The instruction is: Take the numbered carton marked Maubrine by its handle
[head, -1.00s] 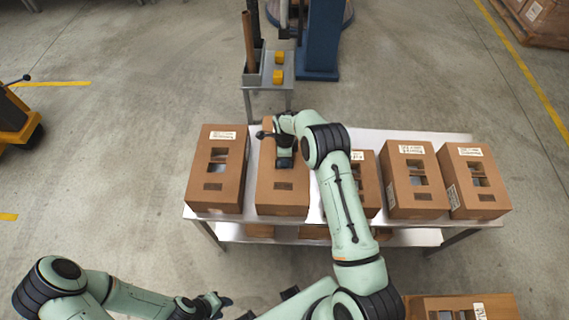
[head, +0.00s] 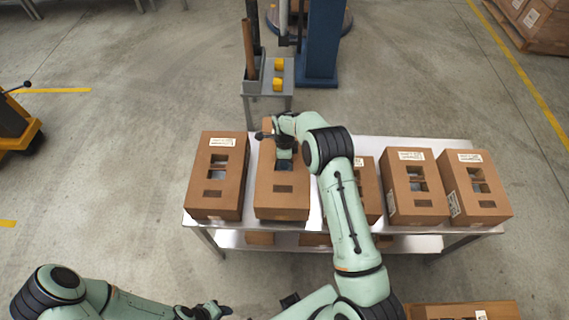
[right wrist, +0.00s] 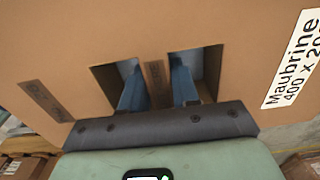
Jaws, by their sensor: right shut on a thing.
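The Maubrine carton (head: 283,203) is a brown box, second from the left in the row on the table. In the right wrist view its white label (right wrist: 296,62) reads "Maubrine" above a partly cut-off "400 x 20". My right gripper (head: 284,160) reaches down onto its top. In the right wrist view its blue fingers go into two cut-outs and are shut on the cardboard handle strip (right wrist: 157,80) between them. The fingertips are hidden inside. My left gripper (head: 212,311) is low in the head view, away from the cartons; its jaws are too small to read.
Similar cartons stand close by on the metal table: one at the left (head: 218,180), others at the right (head: 416,190) (head: 478,185). My right arm partly covers the middle one (head: 367,185). A small stand with yellow items (head: 268,85) and a blue column (head: 320,45) are behind.

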